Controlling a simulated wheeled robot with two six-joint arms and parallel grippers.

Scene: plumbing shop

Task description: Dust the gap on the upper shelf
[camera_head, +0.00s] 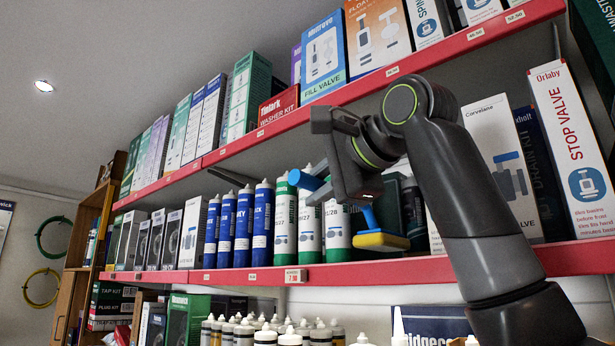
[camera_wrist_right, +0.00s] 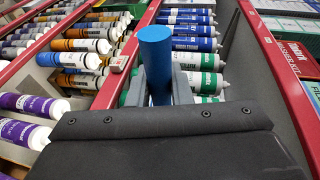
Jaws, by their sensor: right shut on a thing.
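My right gripper (camera_head: 322,186) is shut on the blue handle (camera_head: 305,180) of a duster and holds it in front of the shelves. The duster's yellow pad (camera_head: 381,242) hangs below and right of the gripper, near the lower red shelf edge. In the right wrist view the blue handle (camera_wrist_right: 155,62) stands between the grey fingers (camera_wrist_right: 160,92); the pad is hidden there. The upper shelf (camera_head: 345,92) has a red edge and carries valve boxes. My left gripper is not in view.
The shelf below (camera_head: 420,268) holds blue tubes (camera_head: 262,222), green-and-white tubes (camera_head: 308,230) and a STOP VALVE box (camera_head: 575,150). My right arm hides part of this shelf. More tubes (camera_head: 265,338) stand lower down. Free air lies at the left, in front of the shelves.

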